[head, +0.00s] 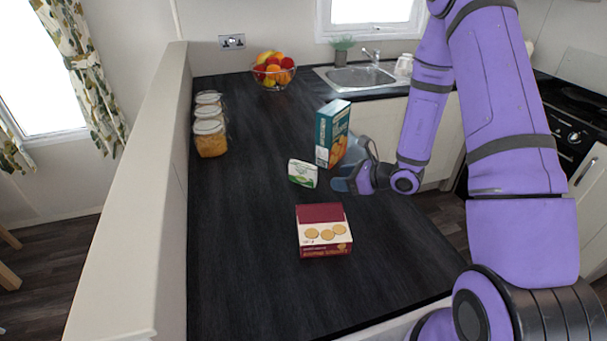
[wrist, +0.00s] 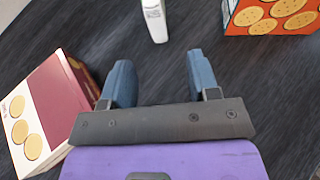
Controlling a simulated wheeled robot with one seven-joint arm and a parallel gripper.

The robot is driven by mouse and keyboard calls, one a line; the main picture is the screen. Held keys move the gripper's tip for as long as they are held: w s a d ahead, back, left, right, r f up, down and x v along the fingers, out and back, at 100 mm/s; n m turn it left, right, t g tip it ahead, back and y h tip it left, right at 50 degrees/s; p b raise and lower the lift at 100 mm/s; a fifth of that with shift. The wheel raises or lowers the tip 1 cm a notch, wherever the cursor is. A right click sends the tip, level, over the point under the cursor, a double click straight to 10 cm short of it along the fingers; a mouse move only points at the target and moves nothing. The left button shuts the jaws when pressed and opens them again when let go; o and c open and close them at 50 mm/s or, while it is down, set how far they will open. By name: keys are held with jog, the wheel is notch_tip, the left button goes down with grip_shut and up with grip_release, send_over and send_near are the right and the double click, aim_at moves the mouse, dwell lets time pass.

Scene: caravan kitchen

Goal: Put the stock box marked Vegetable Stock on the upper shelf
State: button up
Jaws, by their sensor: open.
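A small white and green box (head: 302,174) stands on the dark counter (head: 240,240); it looks like the stock box, but its print is too small to read. In the wrist view its narrow pale side (wrist: 154,20) shows ahead of the fingers, roughly in line with the gap between them. My gripper (head: 346,170) is open and empty, just right of this box in the head view and apart from it. The wrist view shows both blue fingers (wrist: 158,64) spread with bare counter between them. No upper shelf is in view.
A teal and orange cracker box (head: 331,134) stands upright close behind my gripper. A red and cream biscuit box (head: 324,232) lies nearer the front. Lidded jars (head: 210,138), a fruit bowl (head: 273,73) and a sink (head: 360,77) are farther back.

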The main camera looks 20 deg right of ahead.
aim_at(316, 176)
jog(key=x, duration=0.5)
jog(key=shift+a, duration=0.1)
jog(key=shift+r+x, duration=0.25)
jog(key=shift+x, duration=1.1)
jog(key=shift+r+x, duration=0.2)
jog(key=shift+x, duration=1.15)
jog(key=shift+w+a, duration=0.1)
jog(key=shift+a, duration=0.1)
grip_shut()
jog(key=shift+r, duration=0.15)
